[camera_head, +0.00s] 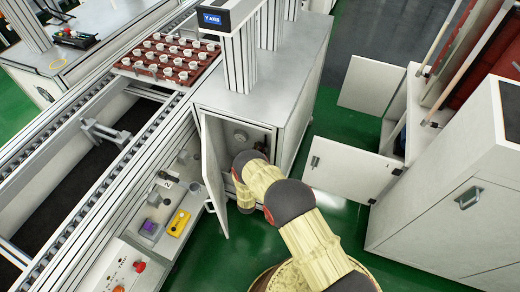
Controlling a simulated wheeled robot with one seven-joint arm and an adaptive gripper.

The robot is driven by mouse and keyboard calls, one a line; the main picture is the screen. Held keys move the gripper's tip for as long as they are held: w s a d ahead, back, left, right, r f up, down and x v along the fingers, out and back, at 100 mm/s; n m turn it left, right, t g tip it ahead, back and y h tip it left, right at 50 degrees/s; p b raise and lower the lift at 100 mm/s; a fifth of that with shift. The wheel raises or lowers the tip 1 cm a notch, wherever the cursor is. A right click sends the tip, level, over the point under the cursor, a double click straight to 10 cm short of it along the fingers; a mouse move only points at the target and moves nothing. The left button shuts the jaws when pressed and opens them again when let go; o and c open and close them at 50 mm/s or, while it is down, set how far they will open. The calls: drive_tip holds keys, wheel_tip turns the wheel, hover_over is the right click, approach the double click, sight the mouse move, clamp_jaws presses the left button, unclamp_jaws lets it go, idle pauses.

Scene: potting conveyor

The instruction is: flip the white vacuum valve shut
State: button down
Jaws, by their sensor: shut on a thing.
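No white vacuum valve can be made out clearly. A small round grey fitting (240,136) shows inside the open grey cabinet (208,130), but I cannot tell whether it is the valve. My cream and black arm reaches from the lower right to the cabinet opening. Its end is at the opening, just right of the open door, and covers much of the lower interior. My gripper's fingers are hidden behind my own arm links, so what they touch does not show.
The cabinet door (214,177) stands open, close to my arm's left side. A conveyor with a red tray (168,60) of white pots runs along the left. A yellow box (179,223) and red button (138,266) sit on the front panel.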

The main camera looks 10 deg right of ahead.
drive_tip(key=shift+w+a+f+n+g+y, duration=0.35)
drive_tip(key=shift+f+n+y, duration=0.45)
drive_tip(key=shift+n, duration=1.6)
drive_tip(key=shift+w+a+f+n+g+y, duration=0.15)
drive_tip(key=shift+a+f+n+g+y, duration=0.6)
drive_tip(key=shift+n, duration=1.65)
drive_tip(key=shift+w+f+n+g+y, duration=0.1)
drive_tip(key=shift+w+f+n+y, duration=0.3)
drive_tip(key=shift+n+y, duration=1.35)
drive_tip(key=shift+s+f+n+h, duration=0.15)
drive_tip(key=shift+n+h, duration=0.55)
drive_tip(key=shift+n, duration=0.05)
drive_tip(key=c, duration=1.8)
unclamp_jaws()
drive_tip(key=shift+c, duration=0.2)
drive_tip(key=v, duration=1.2)
